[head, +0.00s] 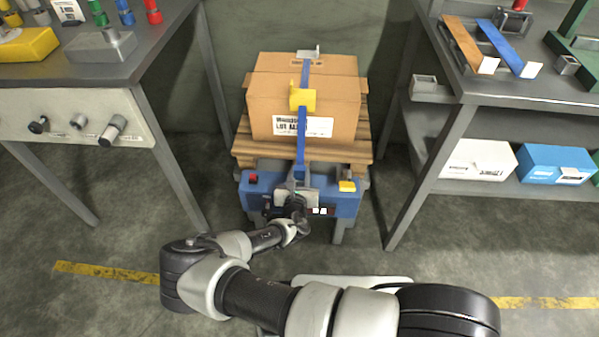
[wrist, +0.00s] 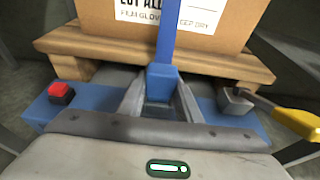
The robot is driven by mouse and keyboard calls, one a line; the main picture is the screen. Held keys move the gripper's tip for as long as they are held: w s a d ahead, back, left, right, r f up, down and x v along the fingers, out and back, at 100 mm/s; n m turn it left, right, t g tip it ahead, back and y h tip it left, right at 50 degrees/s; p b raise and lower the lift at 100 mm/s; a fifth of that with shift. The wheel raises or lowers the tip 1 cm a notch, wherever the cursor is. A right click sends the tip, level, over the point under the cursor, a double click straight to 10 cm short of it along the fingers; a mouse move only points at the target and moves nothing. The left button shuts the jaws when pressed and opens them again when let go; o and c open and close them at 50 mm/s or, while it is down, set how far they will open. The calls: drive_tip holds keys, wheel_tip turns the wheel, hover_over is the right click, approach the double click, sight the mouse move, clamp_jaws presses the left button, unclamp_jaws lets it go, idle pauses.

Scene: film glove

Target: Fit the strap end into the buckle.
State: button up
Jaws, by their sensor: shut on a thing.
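The blue strap (head: 305,130) runs down over the front of the cardboard box. Its wider blue end (wrist: 162,78) hangs between the fingers of my gripper (wrist: 160,92), which is shut on it. In the head view my gripper (head: 299,184) is just above the blue bench, in front of the box. A small grey block (wrist: 237,100) with a yellow lever (wrist: 298,120) is on the bench, right of my gripper. I cannot tell whether this is the buckle. A dark recess shows below the strap end, between the fingers; whether the end touches it is unclear.
The box (head: 262,95) stands on a wooden pallet (head: 245,150) with a yellow piece (head: 302,97) over its upper front edge. A red button (wrist: 61,92) is on the blue bench (wrist: 90,112) at left. Tables (head: 150,30) (head: 470,85) flank both sides.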

drive_tip(key=shift+f, duration=0.25)
drive_tip(key=o, duration=1.2)
drive_tip(key=shift+c, duration=0.2)
drive_tip(key=p+v, duration=0.2)
drive_tip(key=v, duration=1.5)
drive_tip(key=shift+s+p, duration=0.25)
drive_tip(key=shift+p, duration=0.05)
drive_tip(key=shift+d, duration=0.1)
